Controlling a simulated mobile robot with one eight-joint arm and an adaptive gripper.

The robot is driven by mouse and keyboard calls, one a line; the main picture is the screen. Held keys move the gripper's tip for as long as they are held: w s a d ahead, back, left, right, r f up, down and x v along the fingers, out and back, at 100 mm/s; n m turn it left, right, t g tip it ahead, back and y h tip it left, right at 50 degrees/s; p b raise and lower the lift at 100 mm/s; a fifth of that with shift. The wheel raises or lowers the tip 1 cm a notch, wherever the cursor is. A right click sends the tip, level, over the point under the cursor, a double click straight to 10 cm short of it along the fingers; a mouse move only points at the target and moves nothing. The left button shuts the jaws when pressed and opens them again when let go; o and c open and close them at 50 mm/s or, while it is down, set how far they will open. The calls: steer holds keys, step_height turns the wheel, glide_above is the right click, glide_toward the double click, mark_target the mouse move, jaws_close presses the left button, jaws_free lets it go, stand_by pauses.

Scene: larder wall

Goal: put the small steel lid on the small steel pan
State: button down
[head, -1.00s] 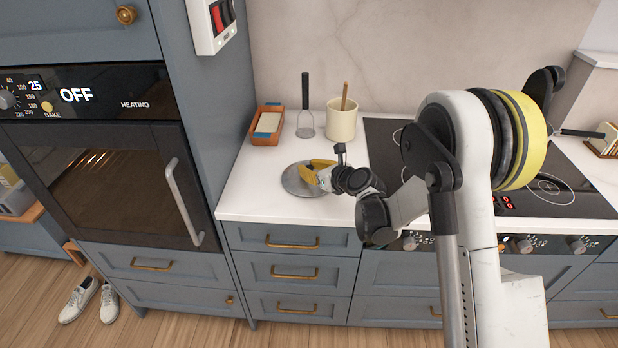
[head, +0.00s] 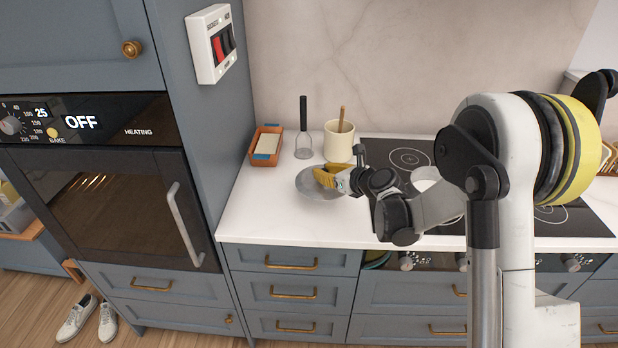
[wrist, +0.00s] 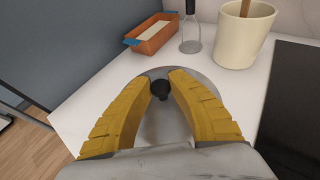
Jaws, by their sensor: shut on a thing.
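The small steel lid (head: 312,188) is a grey disc with a black knob (wrist: 160,88), at the left part of the white counter. My gripper (head: 338,177) has yellow fingers shut on the lid by its knob. In the wrist view the fingertips are on either side of the knob, and the lid's rim (wrist: 205,77) shows beyond them. The lid seems just above the counter; the gap is hard to judge. A pale round vessel (head: 425,176) on the hob is partly hidden by my arm; I cannot tell if it is the small steel pan.
An orange dish (head: 265,147), a masher (head: 303,140) and a cream crock (head: 339,139) stand along the back of the counter (head: 262,210). The black hob (head: 385,152) is to the right. A tall oven unit (head: 100,205) closes off the left.

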steer(key=d+r, duration=0.1)
steer(key=d, duration=0.1)
steer(key=d+r+p, duration=0.1)
steer(key=d, duration=0.1)
steer(key=d+r, duration=0.1)
steer(key=d, duration=0.1)
steer(key=shift+w+r, duration=0.15)
steer(key=shift+r, duration=0.25)
steer(key=s+d+r+m+t+h+b, duration=0.1)
steer(key=s+d+r+m+h, duration=0.1)
steer(key=s+d, duration=0.3)
steer(key=s+d+r+m+t+h+b, duration=0.1)
steer(key=s+d, duration=0.4)
steer(key=s, duration=0.9)
steer(key=shift+d+r+m+h, duration=0.3)
steer(key=shift+r+m+h, duration=0.2)
steer(key=shift+h, duration=0.1)
